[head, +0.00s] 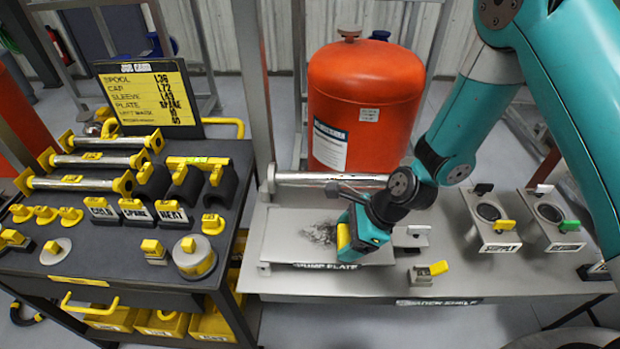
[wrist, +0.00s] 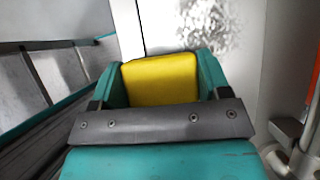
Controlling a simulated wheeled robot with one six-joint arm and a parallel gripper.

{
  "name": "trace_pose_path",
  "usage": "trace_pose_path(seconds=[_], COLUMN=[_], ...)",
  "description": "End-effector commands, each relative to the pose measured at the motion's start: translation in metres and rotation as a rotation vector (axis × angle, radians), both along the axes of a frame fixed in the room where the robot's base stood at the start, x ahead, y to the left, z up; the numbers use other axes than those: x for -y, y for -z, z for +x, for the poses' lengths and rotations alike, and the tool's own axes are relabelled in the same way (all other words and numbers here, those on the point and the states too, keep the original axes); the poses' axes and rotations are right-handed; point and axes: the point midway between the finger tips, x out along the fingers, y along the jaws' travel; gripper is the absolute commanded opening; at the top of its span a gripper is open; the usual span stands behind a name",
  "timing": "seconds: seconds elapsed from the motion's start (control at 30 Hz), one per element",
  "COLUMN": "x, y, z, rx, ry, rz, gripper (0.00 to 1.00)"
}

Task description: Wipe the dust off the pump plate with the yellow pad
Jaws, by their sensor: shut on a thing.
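The pump plate (head: 285,238) is a flat light plate with a label on its front edge. A dark speckled patch of dust (head: 322,232) lies on it near the middle. My gripper (head: 347,236) is over the right part of the plate, just right of the dust. It is shut on the yellow pad (head: 343,237). In the wrist view the yellow pad (wrist: 160,80) sits between the two teal fingers, and the dust patch (wrist: 212,25) shows beyond it. I cannot tell whether the pad touches the plate.
An orange tank (head: 365,105) stands behind the plate, with a metal pipe (head: 330,179) in front of it. A dark cart (head: 120,215) with yellow-ended spools is at the left. Small yellow-handled fittings (head: 428,271) and valve brackets (head: 490,220) stand to the right.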

Motion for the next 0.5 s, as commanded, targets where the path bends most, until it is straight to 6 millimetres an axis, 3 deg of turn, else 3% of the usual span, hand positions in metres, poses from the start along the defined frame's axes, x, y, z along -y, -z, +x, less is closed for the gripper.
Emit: trace_pose_path(seconds=[0.2, 0.5], x=[0.003, 0.006], y=[-0.025, -0.044], z=[0.001, 0.002], rx=[0.001, 0.0], ry=[0.006, 0.011], rz=[0.0, 0.0], gripper=[0.48, 0.48])
